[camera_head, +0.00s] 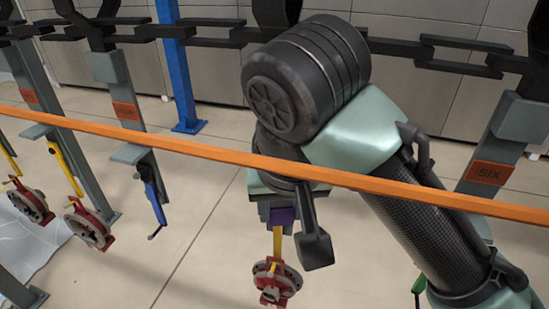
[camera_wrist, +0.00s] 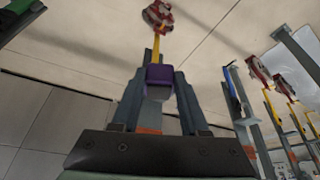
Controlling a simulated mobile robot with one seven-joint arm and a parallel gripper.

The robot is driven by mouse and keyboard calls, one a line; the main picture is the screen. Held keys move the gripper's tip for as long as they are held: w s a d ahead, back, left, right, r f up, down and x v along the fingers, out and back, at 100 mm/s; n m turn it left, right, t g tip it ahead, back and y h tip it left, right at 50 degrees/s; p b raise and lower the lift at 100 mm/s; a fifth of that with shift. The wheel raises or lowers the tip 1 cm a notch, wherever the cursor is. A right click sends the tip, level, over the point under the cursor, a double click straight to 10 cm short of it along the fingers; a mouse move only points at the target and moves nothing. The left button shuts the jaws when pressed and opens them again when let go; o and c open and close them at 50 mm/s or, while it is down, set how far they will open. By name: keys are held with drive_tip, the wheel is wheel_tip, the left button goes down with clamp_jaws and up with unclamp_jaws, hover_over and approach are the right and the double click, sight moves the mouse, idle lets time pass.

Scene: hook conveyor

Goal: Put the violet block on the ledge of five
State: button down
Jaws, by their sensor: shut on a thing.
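The violet block (camera_wrist: 159,74) is between the two grey fingers of my gripper (camera_wrist: 158,84) in the wrist view. In the head view a small part of the violet block (camera_head: 283,215) shows below my wrist; the rest is hidden. My gripper (camera_head: 280,224) is shut on it. A hanger with an orange sign (camera_wrist: 149,130) stands right behind the fingers, its sign mostly covered. A grey piece (camera_wrist: 158,93) shows beside the block; I cannot tell whether it is a ledge or whether the block touches it. No sign reading five is legible.
A hanger signed SIX (camera_head: 487,172) is at the right. Two more signed hangers (camera_head: 126,111) hang at the left, with ledges (camera_head: 130,153). A red-and-yellow tool (camera_head: 276,279) hangs below my gripper. An orange rail (camera_head: 190,147) crosses in front; a dark chain (camera_head: 205,42) runs above.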

drive_tip(key=w+b, duration=0.1)
drive_tip(key=w, duration=0.2)
drive_tip(key=w+b, duration=0.1)
drive_tip(key=w, duration=0.2)
drive_tip(key=w+b, duration=0.1)
drive_tip(key=w, duration=0.2)
drive_tip(key=shift+a, duration=0.4)
drive_tip(key=shift+f+b, duration=0.8)
drive_tip(key=shift+b, duration=0.1)
drive_tip(key=shift+s+r, duration=0.1)
drive_tip(key=shift+f, duration=0.25)
drive_tip(key=shift+c, duration=2.1)
unclamp_jaws()
